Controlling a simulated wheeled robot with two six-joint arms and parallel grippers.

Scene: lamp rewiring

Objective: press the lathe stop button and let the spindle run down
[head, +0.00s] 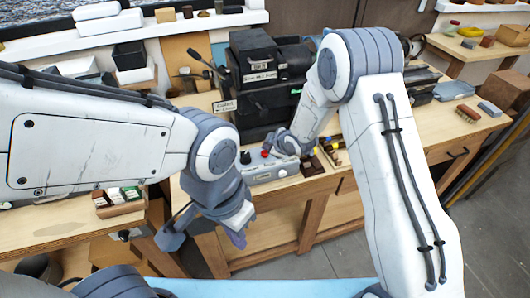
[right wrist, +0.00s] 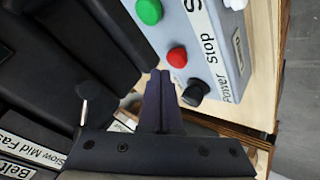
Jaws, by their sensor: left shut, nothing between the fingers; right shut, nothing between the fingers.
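The grey control box (head: 272,174) sits at the front of the bench before the dark lathe (head: 262,108). In the right wrist view it carries a green button (right wrist: 149,11), the red stop button (right wrist: 177,56) beside the "Stop" label, and a black knob (right wrist: 195,93) by "Power". My right gripper (right wrist: 160,74) is shut and empty, its tips just left of the red button in that view; I cannot tell whether they touch it. In the head view my right gripper (head: 284,148) is over the box. My left gripper (head: 238,236) is shut and empty, low in front of the bench. The spindle's motion cannot be seen.
A lever (right wrist: 84,103) and a "Belt" label (right wrist: 17,170) show beside my right gripper. A brush (head: 467,114) and blocks lie on the bench's right end. A small box of cartons (head: 119,201) stands on the left bench. Grey floor is open at right.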

